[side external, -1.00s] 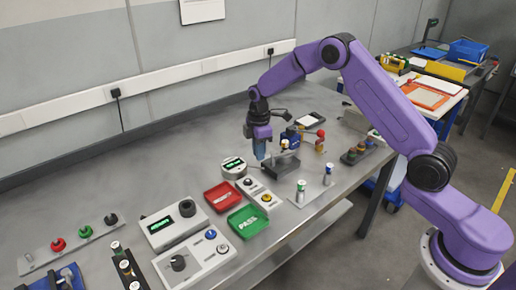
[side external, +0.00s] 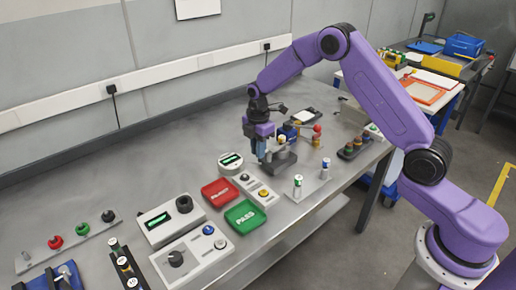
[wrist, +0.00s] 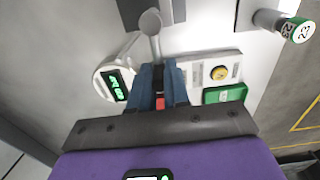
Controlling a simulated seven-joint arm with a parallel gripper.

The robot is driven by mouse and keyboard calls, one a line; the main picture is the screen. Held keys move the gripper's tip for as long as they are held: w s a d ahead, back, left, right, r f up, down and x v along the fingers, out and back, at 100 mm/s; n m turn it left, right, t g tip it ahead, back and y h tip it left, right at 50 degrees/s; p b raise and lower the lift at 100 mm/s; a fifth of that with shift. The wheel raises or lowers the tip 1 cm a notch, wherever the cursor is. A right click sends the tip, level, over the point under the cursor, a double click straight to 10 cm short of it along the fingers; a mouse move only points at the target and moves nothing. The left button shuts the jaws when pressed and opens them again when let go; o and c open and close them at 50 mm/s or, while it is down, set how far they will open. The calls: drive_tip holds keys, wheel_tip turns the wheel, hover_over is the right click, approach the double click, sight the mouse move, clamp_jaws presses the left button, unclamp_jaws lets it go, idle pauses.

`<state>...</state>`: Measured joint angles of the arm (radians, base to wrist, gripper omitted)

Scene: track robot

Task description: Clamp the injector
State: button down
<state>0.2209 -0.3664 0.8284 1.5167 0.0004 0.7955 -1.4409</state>
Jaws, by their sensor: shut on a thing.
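My gripper (side external: 261,156) points down at the left side of a dark grey fixture block (side external: 283,162) on the bench. In the wrist view its blue fingers (wrist: 160,90) are closed together on a small part, with a bit of red showing between them. A grey lever with a round end (wrist: 150,22) runs from the fingers over the block; it looks like the clamp's handle or arm. A small upright piece with a pale orange top (side external: 281,141) shows at the block; I cannot tell whether it is the injector. The gripped end is mostly hidden by the fingers.
A round gauge with a green display (side external: 230,162), a button panel (side external: 257,189), a red tray (side external: 219,192) and a green PASS tray (side external: 245,216) lie nearby. Bench at back left is clear.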

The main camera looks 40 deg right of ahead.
drive_tip(key=shift+r, duration=0.1)
drive_tip(key=c, duration=1.1)
unclamp_jaws()
wheel_tip(320, 180, up, 17)
drive_tip(key=shift+r, duration=0.2)
drive_tip(key=shift+s, duration=0.1)
drive_tip(key=s+a+m, duration=0.1)
drive_tip(key=s+a, duration=0.3)
drive_tip(key=s, duration=0.6)
drive_tip(key=s+a+m, duration=0.2)
drive_tip(key=s+a, duration=0.2)
drive_tip(key=s, duration=0.5)
drive_tip(key=s+d+f+m, duration=0.1)
drive_tip(key=s+d, duration=0.2)
drive_tip(key=s, duration=0.7)
drive_tip(key=s+d+f+m, duration=0.1)
drive_tip(key=s+d+f, duration=0.1)
drive_tip(key=s, duration=0.9)
drive_tip(key=shift+s+d+f+m, duration=0.25)
drive_tip(key=shift+d+m, duration=0.05)
drive_tip(key=shift+d, duration=0.3)
